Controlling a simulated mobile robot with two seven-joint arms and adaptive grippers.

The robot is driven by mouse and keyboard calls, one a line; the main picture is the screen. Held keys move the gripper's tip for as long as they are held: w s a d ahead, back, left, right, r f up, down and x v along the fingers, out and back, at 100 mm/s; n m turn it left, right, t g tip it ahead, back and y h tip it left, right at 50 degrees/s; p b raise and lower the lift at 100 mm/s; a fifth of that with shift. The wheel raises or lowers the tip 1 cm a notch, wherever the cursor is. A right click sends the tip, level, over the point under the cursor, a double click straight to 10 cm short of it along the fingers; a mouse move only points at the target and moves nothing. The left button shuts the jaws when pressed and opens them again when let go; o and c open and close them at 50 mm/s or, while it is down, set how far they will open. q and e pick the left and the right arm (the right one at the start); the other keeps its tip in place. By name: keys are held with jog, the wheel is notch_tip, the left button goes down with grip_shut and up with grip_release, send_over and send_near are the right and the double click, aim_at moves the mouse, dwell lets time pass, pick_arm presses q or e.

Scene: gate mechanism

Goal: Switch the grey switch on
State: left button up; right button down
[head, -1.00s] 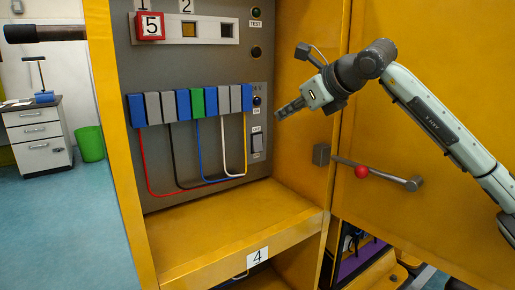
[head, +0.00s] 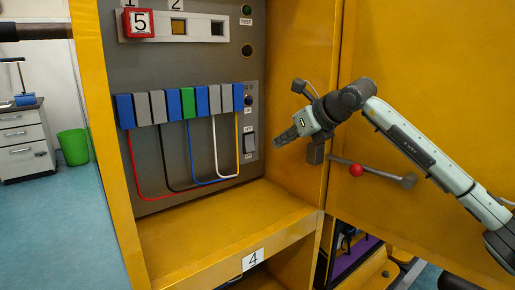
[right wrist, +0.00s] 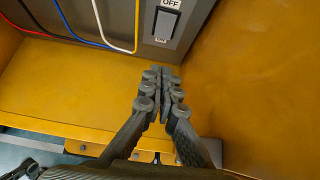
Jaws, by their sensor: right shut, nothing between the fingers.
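The grey switch (head: 249,142) is a small upright rocker on the grey panel, at the lower right of the row of coloured blocks. In the right wrist view the switch (right wrist: 167,24) is at the top, with an OFF label above it. My right gripper (head: 277,141) is shut and empty. In the head view it appears just right of the switch, level with it, pointing left. In the right wrist view its closed fingertips (right wrist: 160,72) lie below the switch, with a visible gap. My left gripper is not in view.
The yellow cabinet's side wall (head: 300,100) is close to my right gripper. A yellow shelf (head: 210,225) lies below the panel. Coloured wires (head: 228,160) hang left of the switch. A lever with a red ball (head: 356,170) is on the door at right.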

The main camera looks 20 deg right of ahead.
aim_at(251, 150)
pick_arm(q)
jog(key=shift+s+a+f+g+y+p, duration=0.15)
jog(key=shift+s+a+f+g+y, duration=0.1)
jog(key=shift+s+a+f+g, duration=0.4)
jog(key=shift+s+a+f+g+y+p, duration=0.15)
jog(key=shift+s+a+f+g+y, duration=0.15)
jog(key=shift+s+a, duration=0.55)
pick_arm(e)
jog(key=shift+w+a+r+x, duration=0.15)
jog(key=shift+r+x, duration=0.1)
jog(key=shift+x, duration=1.55)
jog(key=shift+w+r+x, duration=0.2)
jog(key=shift+r+x, duration=0.05)
jog(key=shift+x, duration=1.5)
jog(key=shift+w+a+r+x, duration=0.15)
jog(key=shift+r+x, duration=0.15)
jog(key=shift+x, duration=1.5)
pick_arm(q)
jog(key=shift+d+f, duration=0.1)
pick_arm(e)
jog(key=shift+d, duration=0.1)
